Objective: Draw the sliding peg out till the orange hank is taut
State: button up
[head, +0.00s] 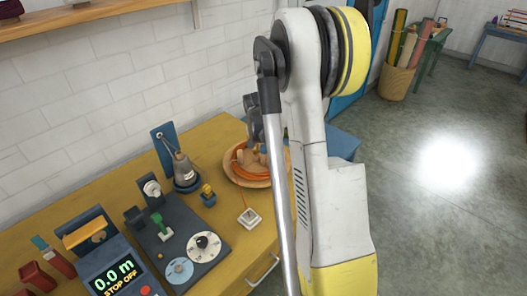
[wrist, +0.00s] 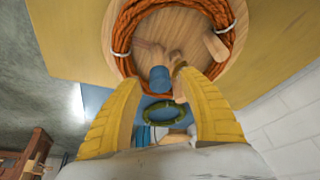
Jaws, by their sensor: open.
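The orange hank (wrist: 130,27) lies looped around the rim of a round wooden board (wrist: 165,25) in the wrist view, with pale ties on it. A blue-capped peg (wrist: 159,80) shows between my fingertips, and a plain wooden peg (wrist: 215,45) stands inside the loop at right. My gripper (wrist: 160,84) is open, its two yellow fingers on either side of the blue peg; I cannot tell whether they touch it. In the head view the board (head: 234,172) and the orange hank (head: 251,176) are partly hidden by my arm. Whether the hank is taut is unclear.
On the yellow table (head: 130,160) left of the board stand a grey cone on a blue stand (head: 184,170), a dark panel with dials (head: 205,245) and a blue meter (head: 118,270) reading 0.0 m. A white square dish (head: 249,218) lies in front of the board.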

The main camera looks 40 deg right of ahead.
jog(key=shift+w+d+f, duration=0.1)
jog(key=shift+f, duration=0.3)
grip_shut()
jog(key=shift+s+d, duration=0.1)
jog(key=shift+s, duration=2.25)
grip_release()
jog(key=shift+w, duration=0.1)
